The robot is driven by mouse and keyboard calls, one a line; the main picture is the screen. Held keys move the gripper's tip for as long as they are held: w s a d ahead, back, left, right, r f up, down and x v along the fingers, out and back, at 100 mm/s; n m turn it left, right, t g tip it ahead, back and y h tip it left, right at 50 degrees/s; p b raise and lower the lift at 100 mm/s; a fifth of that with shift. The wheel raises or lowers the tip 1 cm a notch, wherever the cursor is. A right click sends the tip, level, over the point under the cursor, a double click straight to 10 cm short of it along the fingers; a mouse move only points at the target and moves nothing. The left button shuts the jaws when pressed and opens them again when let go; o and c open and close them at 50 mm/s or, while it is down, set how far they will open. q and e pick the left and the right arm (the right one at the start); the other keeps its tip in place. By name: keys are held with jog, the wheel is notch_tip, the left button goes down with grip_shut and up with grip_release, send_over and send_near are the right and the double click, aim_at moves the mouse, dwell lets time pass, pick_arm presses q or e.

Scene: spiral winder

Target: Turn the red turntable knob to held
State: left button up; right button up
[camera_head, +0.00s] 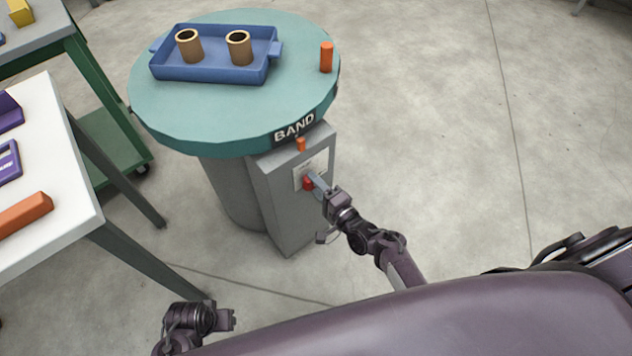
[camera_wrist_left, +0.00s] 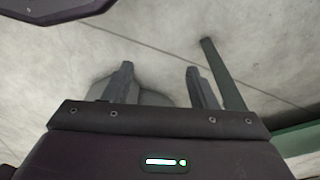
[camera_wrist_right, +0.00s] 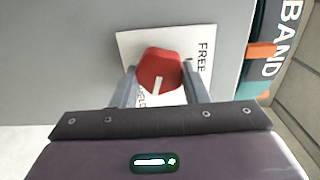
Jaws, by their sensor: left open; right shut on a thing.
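The red turntable knob (camera_wrist_right: 160,68) sits on a white label plate (camera_wrist_right: 128,45) and also shows in the head view (camera_head: 308,184). The plate reads FREE at the right; another word at the lower left is partly hidden by a finger. The knob's white mark points down in the right wrist view, towards my gripper. My right gripper (camera_wrist_right: 158,90) is shut on the knob, one finger on each side. My left gripper (camera_wrist_left: 158,75) is open and empty above the floor, low in the head view (camera_head: 228,318).
The grey cabinet (camera_head: 285,215) stands under the teal turntable (camera_head: 170,112), marked BAND. On it are a blue tray (camera_head: 215,73) with two tan cylinders and an orange peg (camera_head: 327,57). A white table (camera_head: 65,150) stands left. The floor right is clear.

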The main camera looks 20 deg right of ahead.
pick_arm(q)
jog(key=shift+s+a+f+p, duration=0.15)
jog(key=shift+f+p, duration=0.05)
jog(key=shift+f, duration=0.45)
jog(key=shift+s+a+f+p, duration=0.1)
jog(key=shift+f+p, duration=0.05)
jog(key=shift+f, duration=0.45)
pick_arm(e)
jog(key=shift+m, duration=1.3)
jog(key=o, duration=1)
jog(key=shift+c, duration=0.2)
pick_arm(q)
jog(key=f, duration=0.1)
jog(key=f+p, duration=0.1)
jog(key=s+a+f, duration=0.1)
jog(key=shift+f, duration=0.35)
pick_arm(e)
jog(key=v, duration=0.7)
jog(key=shift+s+d, duration=0.15)
jog(key=shift+s, duration=0.2)
